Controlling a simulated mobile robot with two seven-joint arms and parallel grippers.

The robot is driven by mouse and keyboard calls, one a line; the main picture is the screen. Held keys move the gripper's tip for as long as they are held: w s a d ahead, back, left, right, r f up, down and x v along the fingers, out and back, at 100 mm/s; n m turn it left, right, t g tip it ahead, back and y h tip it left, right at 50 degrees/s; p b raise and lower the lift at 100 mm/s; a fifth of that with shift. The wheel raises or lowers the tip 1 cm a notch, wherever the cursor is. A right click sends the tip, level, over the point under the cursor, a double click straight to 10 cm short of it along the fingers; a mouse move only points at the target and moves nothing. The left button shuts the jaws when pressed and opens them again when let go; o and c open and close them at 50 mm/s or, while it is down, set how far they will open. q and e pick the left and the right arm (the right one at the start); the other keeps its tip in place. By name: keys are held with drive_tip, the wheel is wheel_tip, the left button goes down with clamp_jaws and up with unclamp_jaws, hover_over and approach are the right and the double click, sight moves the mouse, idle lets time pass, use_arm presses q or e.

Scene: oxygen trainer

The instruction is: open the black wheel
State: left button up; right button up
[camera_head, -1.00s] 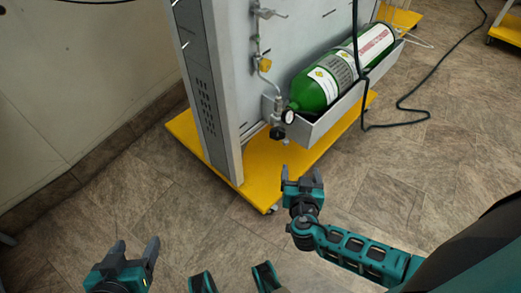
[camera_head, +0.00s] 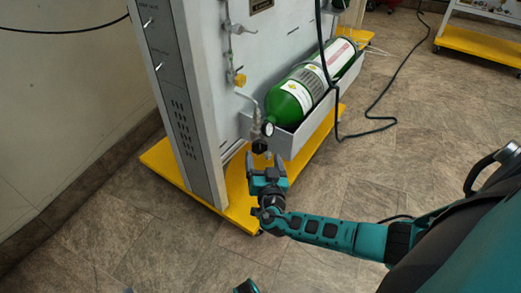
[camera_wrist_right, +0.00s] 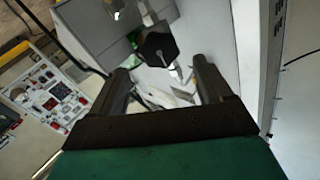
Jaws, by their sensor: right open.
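The black wheel (camera_head: 259,147) is a small dark knob on the valve under the round gauge (camera_head: 267,129), at the near end of the green cylinder (camera_head: 288,102). In the right wrist view the black wheel (camera_wrist_right: 157,47) looks many-sided and lies just beyond the fingertips, roughly between their lines. My right gripper (camera_head: 266,164) is open and empty, just below the wheel in the head view. Its two fingers (camera_wrist_right: 160,72) stand apart on either side in the wrist view. I cannot tell whether either finger touches the wheel.
The cylinder lies in a grey tray (camera_head: 305,133) on the grey panel (camera_head: 205,60), above a yellow base (camera_head: 165,162). A dark hose (camera_head: 326,75) hangs over the cylinder. A yellow knob (camera_head: 240,80) sits above the gauge. The floor in front is clear.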

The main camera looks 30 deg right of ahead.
sight(260, 147)
drive_tip(key=x, duration=0.5)
drive_tip(key=shift+b, duration=0.3)
drive_tip(key=c, duration=1)
